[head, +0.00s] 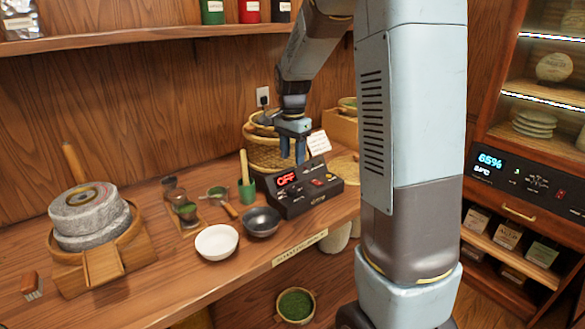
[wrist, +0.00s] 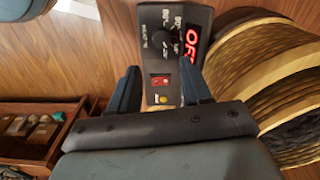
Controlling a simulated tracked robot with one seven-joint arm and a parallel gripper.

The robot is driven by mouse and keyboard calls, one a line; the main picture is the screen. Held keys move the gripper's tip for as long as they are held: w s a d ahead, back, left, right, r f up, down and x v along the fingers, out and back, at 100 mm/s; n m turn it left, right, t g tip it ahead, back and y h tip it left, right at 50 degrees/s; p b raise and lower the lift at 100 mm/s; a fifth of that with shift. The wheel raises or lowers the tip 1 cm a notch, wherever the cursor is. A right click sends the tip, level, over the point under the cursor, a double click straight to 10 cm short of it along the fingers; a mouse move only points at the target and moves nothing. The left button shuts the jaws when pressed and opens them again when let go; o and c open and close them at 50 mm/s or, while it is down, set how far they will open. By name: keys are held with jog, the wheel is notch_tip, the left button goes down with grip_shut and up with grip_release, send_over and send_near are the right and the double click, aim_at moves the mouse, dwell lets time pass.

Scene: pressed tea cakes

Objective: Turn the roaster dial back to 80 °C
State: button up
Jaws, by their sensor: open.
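The roaster control box (head: 302,202) is black and stands near the table's front edge, its red display (head: 287,179) reading OFF. In the wrist view the display (wrist: 191,45) shows at the panel's right side. The black round dial (wrist: 163,37) sits among small white temperature marks; its exact setting is too small to read. A red rocker switch (wrist: 160,81) and a yellow button (wrist: 162,99) lie nearer my fingers. My gripper (head: 292,157) is open, empty and pointing down above the panel. In the wrist view its fingers (wrist: 160,84) frame the switch, with the dial beyond them.
Woven baskets (head: 265,150) stand behind the box, close to my gripper. A dark bowl (head: 261,222), a white bowl (head: 217,242) and a green cup with a tool (head: 246,190) stand to its left. A stone mill (head: 88,215) is further left.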

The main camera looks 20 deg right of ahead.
jog(key=shift+r, duration=1)
